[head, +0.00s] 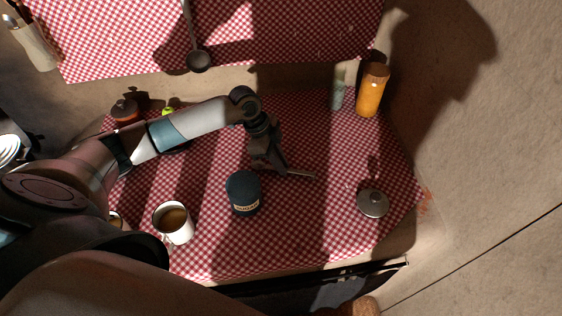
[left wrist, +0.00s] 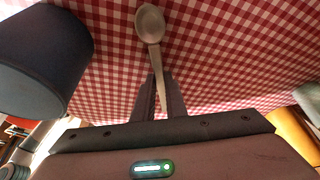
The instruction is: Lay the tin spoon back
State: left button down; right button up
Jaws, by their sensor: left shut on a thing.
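The tin spoon (left wrist: 150,24) shows in the left wrist view, its bowl pointing away and its handle running back between my fingers. My left gripper (left wrist: 162,84) is shut on that handle. In the head view the gripper (head: 272,165) is low over the middle of the red checked cloth, just above and right of a dark blue jar. The spoon (head: 303,176) sticks out to the right of the fingers there. I cannot tell whether it touches the cloth. My right gripper is not in view.
The blue jar (head: 243,190) stands close to my left gripper. A white mug (head: 173,224) is at front left, and a metal lidded pot (head: 373,203) at right. An orange cylinder (head: 372,90) and pale bottle (head: 338,92) stand behind. A ladle (head: 198,61) lies on the back cloth.

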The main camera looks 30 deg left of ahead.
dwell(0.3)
pick_arm(q)
jog(key=c, duration=1.7)
grip_release()
jog(key=shift+a+r, duration=0.3)
jog(key=shift+r, duration=0.2)
jog(key=shift+b+v, duration=2)
jog(key=shift+v, duration=6.1)
